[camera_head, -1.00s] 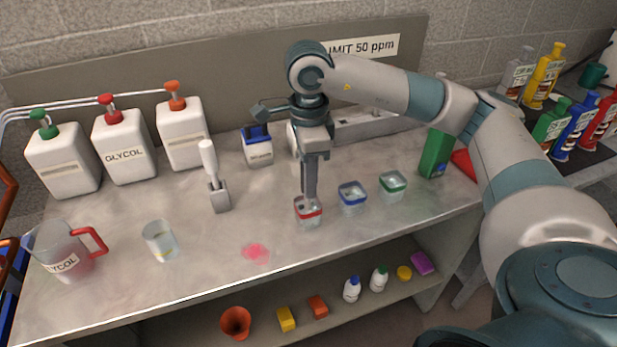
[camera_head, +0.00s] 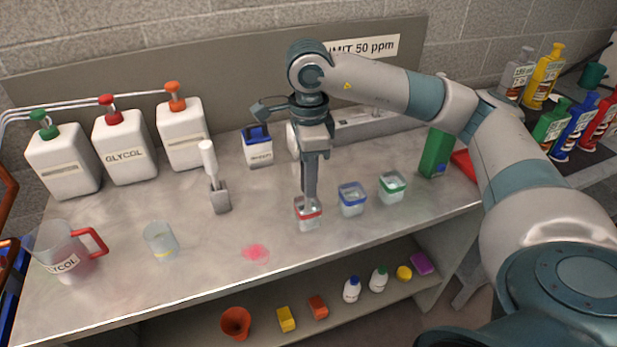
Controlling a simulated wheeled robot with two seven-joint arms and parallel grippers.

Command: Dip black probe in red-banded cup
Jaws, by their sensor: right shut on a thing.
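The red-banded cup (camera_head: 308,219) is a small clear cup with a red rim band on the grey bench, left of a blue-banded cup (camera_head: 352,203) and a green-banded cup (camera_head: 392,190). My right gripper (camera_head: 311,185) points straight down over the red-banded cup, shut on the black probe. Its narrow dark lower end reaches to the cup's mouth. The probe itself is hard to tell apart from the fingers, and its tip is hidden at the cup, so I cannot tell how deep it is. My left gripper is out of view.
A white-handled tool (camera_head: 213,178) stands in a grey holder, left of the gripper. A blue-topped white container (camera_head: 257,147) stands behind. A clear beaker (camera_head: 161,241), a pitcher (camera_head: 66,255) and a pink spill (camera_head: 256,252) are at left. A green box (camera_head: 436,153) stands right.

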